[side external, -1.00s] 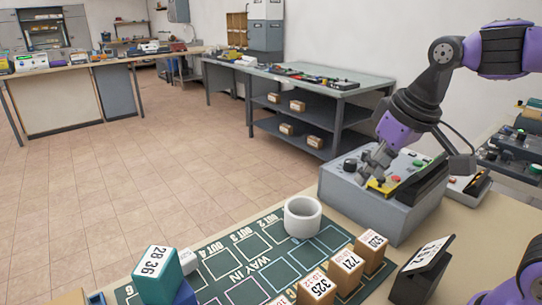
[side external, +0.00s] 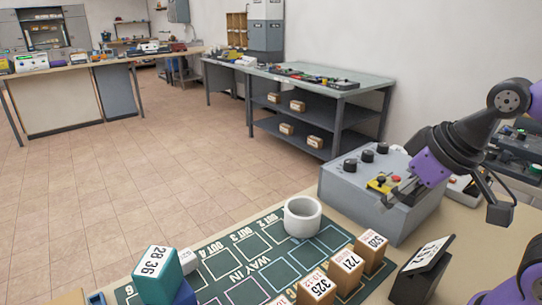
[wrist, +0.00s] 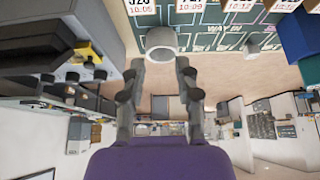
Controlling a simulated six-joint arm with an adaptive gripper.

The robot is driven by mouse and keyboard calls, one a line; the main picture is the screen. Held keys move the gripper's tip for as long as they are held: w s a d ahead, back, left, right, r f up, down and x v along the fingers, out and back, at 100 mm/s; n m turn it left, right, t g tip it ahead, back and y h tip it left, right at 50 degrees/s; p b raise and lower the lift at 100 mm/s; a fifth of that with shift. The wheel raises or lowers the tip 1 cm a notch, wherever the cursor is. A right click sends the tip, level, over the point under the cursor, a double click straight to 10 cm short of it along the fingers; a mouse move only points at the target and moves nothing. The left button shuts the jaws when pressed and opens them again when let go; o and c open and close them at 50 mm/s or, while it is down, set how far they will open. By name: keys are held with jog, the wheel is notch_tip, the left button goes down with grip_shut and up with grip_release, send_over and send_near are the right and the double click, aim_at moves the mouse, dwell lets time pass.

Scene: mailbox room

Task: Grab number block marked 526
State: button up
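Wooden number blocks with white labels stand in a row on the dark green mat (side external: 283,270). In the side view I read about 320 on one block (side external: 372,250), 721 on another (side external: 346,272) and 325 on a third (side external: 317,290); one more is cut off by the lower edge. I cannot make out 526 on any label. My gripper (side external: 384,196) is in front of the grey control box, beyond the blocks and apart from them. In the wrist view my gripper (wrist: 160,82) has its fingers spread with nothing between them.
A white ring (side external: 302,217) stands on the mat. The grey control box (side external: 360,200) with knobs is close to my gripper. A black stand with a label (side external: 420,262) is right of the blocks. A teal block marked 28 36 (side external: 156,275) is at front left.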

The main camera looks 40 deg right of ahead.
jog(key=shift+o, duration=0.4)
jog(key=o, duration=0.6)
jog(key=shift+c, duration=0.2)
jog(key=n+g, duration=0.1)
jog(key=n, duration=0.1)
send_over(185, 256)
jog(key=s+d, duration=0.1)
jog(key=s, duration=0.3)
notch_tip(185, 256, down, 6)
jog(key=shift+y, duration=0.3)
jog(key=x, duration=0.4)
jog(key=shift+a+f, duration=0.3)
jog(key=shift+x, duration=3.05)
